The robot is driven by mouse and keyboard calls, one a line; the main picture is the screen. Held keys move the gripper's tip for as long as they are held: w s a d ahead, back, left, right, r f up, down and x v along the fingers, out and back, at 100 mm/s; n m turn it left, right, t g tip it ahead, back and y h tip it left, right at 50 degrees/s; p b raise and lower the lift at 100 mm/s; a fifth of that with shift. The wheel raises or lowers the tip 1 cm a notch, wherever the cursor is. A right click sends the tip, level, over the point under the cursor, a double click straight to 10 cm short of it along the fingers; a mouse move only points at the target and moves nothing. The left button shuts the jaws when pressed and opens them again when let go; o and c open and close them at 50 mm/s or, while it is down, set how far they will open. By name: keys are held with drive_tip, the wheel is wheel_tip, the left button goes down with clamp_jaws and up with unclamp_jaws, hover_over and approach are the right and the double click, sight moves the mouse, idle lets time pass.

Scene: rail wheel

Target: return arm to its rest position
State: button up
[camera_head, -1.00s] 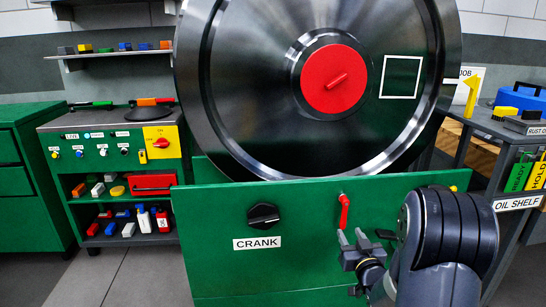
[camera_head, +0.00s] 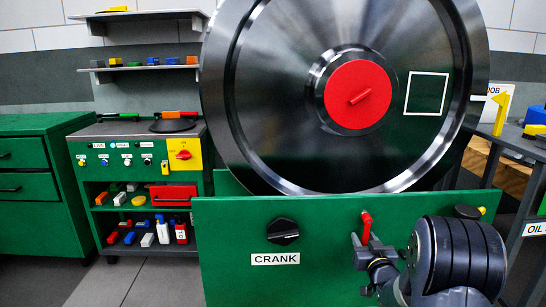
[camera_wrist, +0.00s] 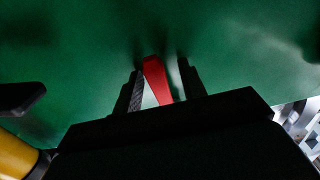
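My gripper (camera_head: 367,243) is at the front of the green wheel stand (camera_head: 225,250), at a red lever (camera_head: 366,224). In the wrist view the fingers (camera_wrist: 162,88) are open, one on each side of the red lever (camera_wrist: 154,75). A gap shows between the lever and the right finger; contact at the left finger is hard to tell. My arm comes in from the lower right of the head view, bent and low in front of the stand.
A large steel wheel (camera_head: 285,110) with a red hub (camera_head: 357,95) stands above the panel. A black crank knob (camera_head: 283,232) is left of the lever. A dark shelf (camera_head: 515,150) is close on the right. A control bench (camera_head: 112,145) stands at the left; floor shows before it.

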drive_tip(key=s+p, duration=0.2)
drive_tip(key=s, duration=0.8)
drive_tip(key=w+b, duration=0.2)
drive_tip(key=w, duration=0.8)
drive_tip(key=shift+w, duration=0.15)
drive_tip(key=shift+d+n, duration=0.5)
drive_tip(key=shift+n, duration=0.3)
drive_tip(key=shift+s, duration=0.2)
